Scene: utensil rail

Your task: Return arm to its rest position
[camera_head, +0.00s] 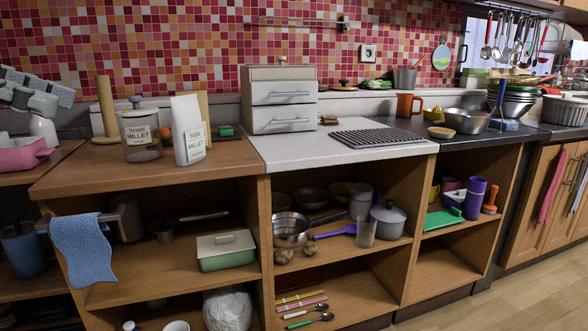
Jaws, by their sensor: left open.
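I cannot clearly make out my left gripper against the cluttered left side of the head view. No gripper visibly touches or holds anything. The worktop (90,165) carries a millet jar (140,140) and a white millet packet (188,130). Utensils (505,40) hang in a row from the rail at the top right. My right gripper is out of the picture.
A white drawer box (284,100) stands mid-counter, left of a dark drying grid (375,138). A blue cloth (84,250) hangs at the left front. Cookware, including a lidded pot (388,220), fills the open shelves. The floor (540,300) at bottom right is clear.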

